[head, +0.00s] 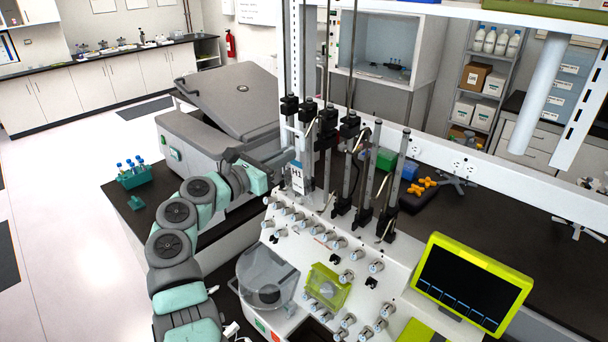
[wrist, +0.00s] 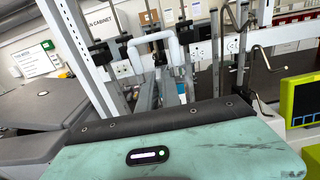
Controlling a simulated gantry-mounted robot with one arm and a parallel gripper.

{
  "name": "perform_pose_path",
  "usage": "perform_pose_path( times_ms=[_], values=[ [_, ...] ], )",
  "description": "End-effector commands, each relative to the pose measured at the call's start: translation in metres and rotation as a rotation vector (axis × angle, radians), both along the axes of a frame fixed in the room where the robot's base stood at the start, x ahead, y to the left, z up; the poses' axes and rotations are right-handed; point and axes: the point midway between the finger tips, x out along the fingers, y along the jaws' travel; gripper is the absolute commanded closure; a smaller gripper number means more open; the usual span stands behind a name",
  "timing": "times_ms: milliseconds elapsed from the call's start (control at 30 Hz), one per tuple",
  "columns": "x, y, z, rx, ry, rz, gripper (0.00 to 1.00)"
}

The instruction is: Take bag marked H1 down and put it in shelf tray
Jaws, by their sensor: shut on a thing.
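The bag marked H1 (head: 297,182) hangs upright at the left end of the row of poles on the white cell processor (head: 300,240). Its label faces the head camera. My gripper (head: 287,158) is at the top of this bag and shut on it; the fingertips are small and partly hidden in the head view. In the wrist view my teal wrist housing fills the bottom, and the bag cannot be made out clearly. No tray is clearly recognisable as the shelf tray; a shelf (head: 500,12) with green edges of items crosses the top right.
Several black pole clamps (head: 328,118) stand close right of the bag. A green display (head: 470,285) is at the lower right. A grey lidded machine (head: 235,100) stands behind my arm. A teal tube rack (head: 134,176) sits on the dark bench at left.

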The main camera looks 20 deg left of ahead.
Motion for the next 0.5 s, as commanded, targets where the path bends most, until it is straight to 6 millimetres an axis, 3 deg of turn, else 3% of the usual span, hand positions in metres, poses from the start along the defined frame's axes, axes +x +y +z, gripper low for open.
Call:
perform_pose_path(
  times_ms=[500],
  values=[
    [-0.0116, 0.0065, 0.0002, 0.000, 0.001, 0.002, 1.00]
  ],
)
